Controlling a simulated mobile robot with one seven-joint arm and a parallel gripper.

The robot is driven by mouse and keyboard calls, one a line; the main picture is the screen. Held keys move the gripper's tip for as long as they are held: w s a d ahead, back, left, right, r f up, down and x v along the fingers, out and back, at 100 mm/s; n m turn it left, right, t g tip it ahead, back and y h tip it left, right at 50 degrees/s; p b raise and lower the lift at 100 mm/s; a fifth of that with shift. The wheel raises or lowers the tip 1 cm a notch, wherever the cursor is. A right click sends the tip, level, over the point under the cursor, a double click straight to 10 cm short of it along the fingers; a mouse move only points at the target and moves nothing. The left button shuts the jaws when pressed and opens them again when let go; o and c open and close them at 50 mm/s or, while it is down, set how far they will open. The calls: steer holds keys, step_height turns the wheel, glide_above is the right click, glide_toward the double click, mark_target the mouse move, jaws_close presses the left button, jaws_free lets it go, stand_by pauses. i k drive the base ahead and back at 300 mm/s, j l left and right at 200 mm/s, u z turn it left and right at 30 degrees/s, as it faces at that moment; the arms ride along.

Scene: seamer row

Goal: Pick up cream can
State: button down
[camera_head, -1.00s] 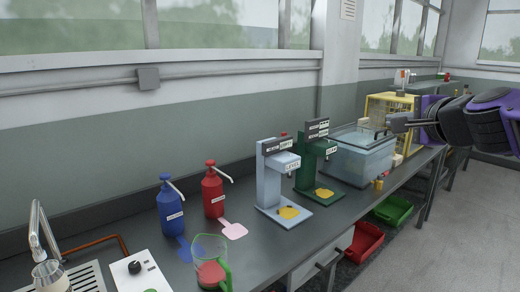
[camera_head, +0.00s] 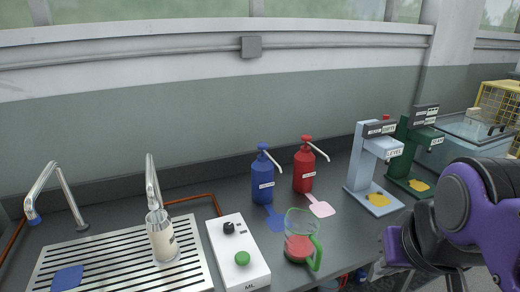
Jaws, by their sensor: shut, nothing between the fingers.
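A cream-coloured can (camera_head: 163,240) with a small dark label stands upright on the slatted drain grid at the left, under the middle tap. Its upper part looks clear or pale, and I cannot tell whether that is a glass around it. My gripper (camera_head: 377,271) is at the lower right, at the end of my purple and black arm, shut and empty. It is well to the right of the can and small in view, partly hidden by my own arm.
Between can and gripper stand a white control box (camera_head: 238,255) with black and green knobs and a clear jug (camera_head: 301,240) with green handle. Blue (camera_head: 262,180) and red (camera_head: 304,170) pump bottles stand behind. A blue pad (camera_head: 68,279) lies on the drain grid (camera_head: 110,262).

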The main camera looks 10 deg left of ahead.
mark_target(158, 226)
steer(key=u, duration=1.5)
